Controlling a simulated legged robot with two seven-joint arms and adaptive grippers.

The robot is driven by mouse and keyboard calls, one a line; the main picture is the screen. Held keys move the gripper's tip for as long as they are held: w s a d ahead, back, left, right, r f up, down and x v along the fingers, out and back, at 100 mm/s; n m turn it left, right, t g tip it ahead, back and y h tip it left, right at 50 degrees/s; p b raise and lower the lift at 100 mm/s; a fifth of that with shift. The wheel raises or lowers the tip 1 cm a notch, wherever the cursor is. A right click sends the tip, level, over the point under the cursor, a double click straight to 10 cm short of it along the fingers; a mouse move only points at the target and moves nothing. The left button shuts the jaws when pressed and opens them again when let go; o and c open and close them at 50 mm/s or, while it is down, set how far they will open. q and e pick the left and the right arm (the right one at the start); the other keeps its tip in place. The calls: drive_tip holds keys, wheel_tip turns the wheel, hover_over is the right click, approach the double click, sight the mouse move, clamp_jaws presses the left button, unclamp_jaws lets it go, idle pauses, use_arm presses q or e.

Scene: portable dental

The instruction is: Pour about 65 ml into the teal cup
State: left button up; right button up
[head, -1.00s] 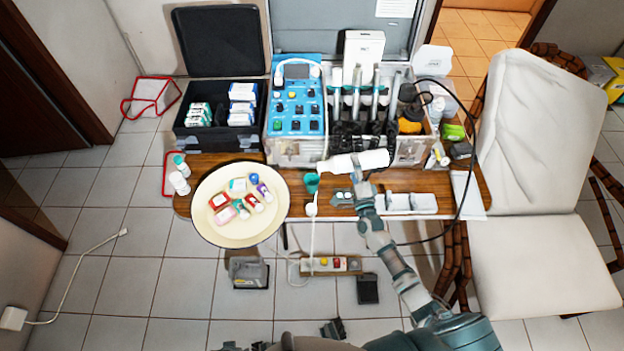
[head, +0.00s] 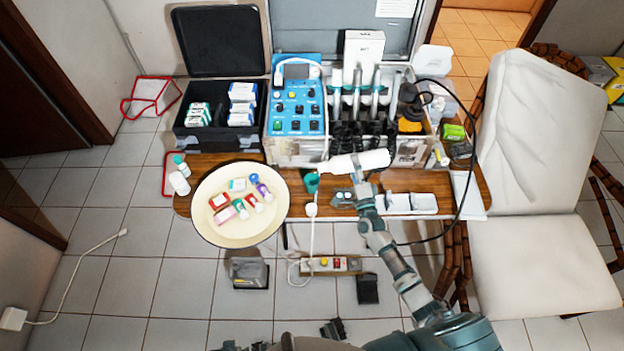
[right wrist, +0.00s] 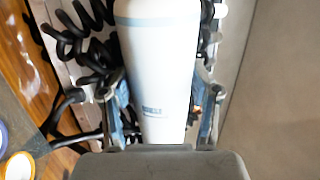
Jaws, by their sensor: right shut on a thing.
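A white bottle (head: 358,161) lies almost level in the head view, its narrow mouth end pointing left and slightly lower. My right gripper (head: 358,177) is shut on the bottle. The right wrist view shows the white bottle (right wrist: 158,70) between the two fingers. The teal cup (head: 311,183) stands on the wooden table (head: 388,181), just below the bottle's mouth end in the picture. The cup's inside and any stream are too small to tell. My left gripper does not show clearly.
A round cream tray (head: 240,240) with several small bottles and boxes is left of the cup. Behind stands a blue control unit (head: 297,100) beside a case of handpieces with coiled black cords. White trays (head: 410,204) lie to the right.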

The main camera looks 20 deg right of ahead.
idle(0.8)
drive_tip(key=shift+r+m, duration=0.25)
drive_tip(key=shift+m, duration=0.05)
drive_tip(key=m, duration=0.1)
drive_tip(key=r+m+h+p, duration=0.1)
drive_tip(key=shift+d+r+m+h, duration=0.1)
drive_tip(key=shift+r+m+h, duration=0.15)
drive_tip(key=shift+m+h, duration=0.05)
drive_tip(key=shift+f+m, duration=0.2)
drive_tip(key=shift+m, duration=0.2)
drive_tip(key=shift+d+f+m+h+b, duration=0.2)
drive_tip(key=shift+f+m+h+b, duration=0.35)
drive_tip(key=shift+m, duration=0.45)
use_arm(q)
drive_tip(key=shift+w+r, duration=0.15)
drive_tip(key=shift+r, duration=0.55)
use_arm(e)
drive_tip(key=shift+a+f+m, duration=0.15)
drive_tip(key=shift+m, duration=0.35)
use_arm(q)
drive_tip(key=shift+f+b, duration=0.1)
drive_tip(key=shift+b, duration=0.2)
use_arm(e)
drive_tip(key=shift+f, duration=0.1)
